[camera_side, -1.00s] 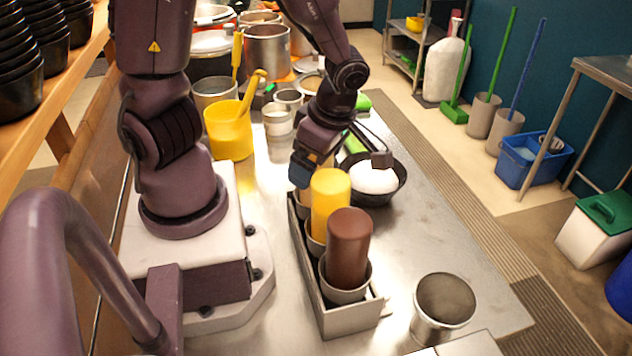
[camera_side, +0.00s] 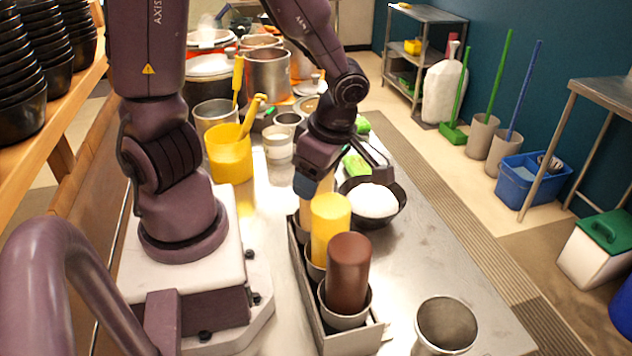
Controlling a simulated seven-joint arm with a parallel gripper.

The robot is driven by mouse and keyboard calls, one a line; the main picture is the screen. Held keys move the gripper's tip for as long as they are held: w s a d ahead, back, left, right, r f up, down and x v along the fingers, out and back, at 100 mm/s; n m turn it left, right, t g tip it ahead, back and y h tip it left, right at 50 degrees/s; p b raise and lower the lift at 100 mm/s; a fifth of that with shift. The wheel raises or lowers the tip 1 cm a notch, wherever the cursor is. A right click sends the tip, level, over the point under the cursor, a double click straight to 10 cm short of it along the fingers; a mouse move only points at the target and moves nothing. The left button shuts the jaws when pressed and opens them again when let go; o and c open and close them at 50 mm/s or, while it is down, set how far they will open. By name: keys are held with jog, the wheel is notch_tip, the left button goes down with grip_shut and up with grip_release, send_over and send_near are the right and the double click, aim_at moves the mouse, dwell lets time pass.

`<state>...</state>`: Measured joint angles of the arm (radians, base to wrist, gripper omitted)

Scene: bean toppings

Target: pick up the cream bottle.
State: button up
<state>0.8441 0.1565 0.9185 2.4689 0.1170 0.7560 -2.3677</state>
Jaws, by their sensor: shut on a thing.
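The cream bottle (camera_side: 326,183) is a pale tan cylinder at the far end of the metal rack (camera_side: 310,318), behind the yellow bottle. Only a narrow part of it shows; the gripper and the yellow bottle hide the rest. My gripper (camera_side: 322,180) is shut on the cream bottle, with a blue fingertip at its left side. I cannot see whether the bottle's lower end is clear of its holder. The yellow bottle (camera_side: 331,216) and the brown bottle (camera_side: 348,270) stand inverted in cups in the rack.
A black bowl (camera_side: 392,212) with white contents is close to the right of the gripper. A yellow jug (camera_side: 230,157) and several pots stand behind and to the left. An empty metal cup (camera_side: 445,325) is at front right. The counter's right side is mostly clear.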

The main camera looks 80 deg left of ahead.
jog(key=shift+r, duration=4.2)
jog(key=shift+r, duration=0.75)
jog(key=shift+a, duration=0.1)
